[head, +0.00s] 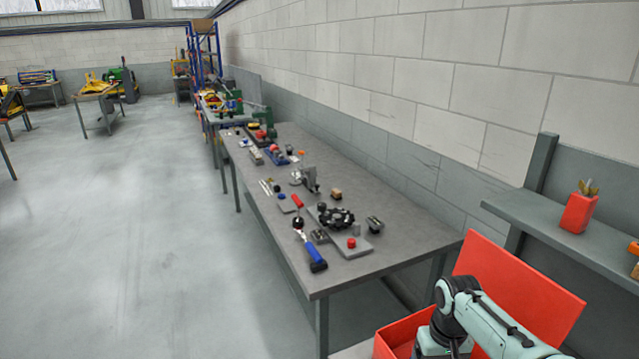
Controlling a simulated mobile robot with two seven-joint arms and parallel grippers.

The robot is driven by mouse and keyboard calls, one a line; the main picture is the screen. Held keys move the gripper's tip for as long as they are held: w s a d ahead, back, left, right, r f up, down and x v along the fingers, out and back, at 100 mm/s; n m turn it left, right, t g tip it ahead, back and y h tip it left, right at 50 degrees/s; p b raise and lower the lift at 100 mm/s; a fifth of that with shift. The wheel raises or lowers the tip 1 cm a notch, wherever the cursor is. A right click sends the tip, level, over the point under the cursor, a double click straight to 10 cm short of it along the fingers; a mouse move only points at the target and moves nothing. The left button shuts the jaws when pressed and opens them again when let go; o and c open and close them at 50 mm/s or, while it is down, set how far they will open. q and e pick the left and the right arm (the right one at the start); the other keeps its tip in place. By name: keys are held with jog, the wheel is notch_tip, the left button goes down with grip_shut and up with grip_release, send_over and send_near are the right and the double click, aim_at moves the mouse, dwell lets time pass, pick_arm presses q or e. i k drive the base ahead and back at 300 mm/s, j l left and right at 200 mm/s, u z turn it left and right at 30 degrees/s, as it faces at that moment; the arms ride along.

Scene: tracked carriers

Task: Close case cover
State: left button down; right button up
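A red case (391,345) is at the bottom right of the head view, cut off by the lower edge. Its red cover (520,292) stands open, tilted up and leaning back toward the wall side. One of my pale green arms crosses in front of the case and cover from the lower right. Its dark joint is over the case opening. No fingertips of either gripper show. The arm hides much of the case's inside and the cover's lower part.
A long grey workbench (400,227) runs along the block wall, holding tools and small parts. A grey shelf (555,223) with a red pot (578,212) is at the right, above the cover. The floor (150,240) on the left is clear.

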aim_at(542, 306)
jog(key=k+j, duration=0.7)
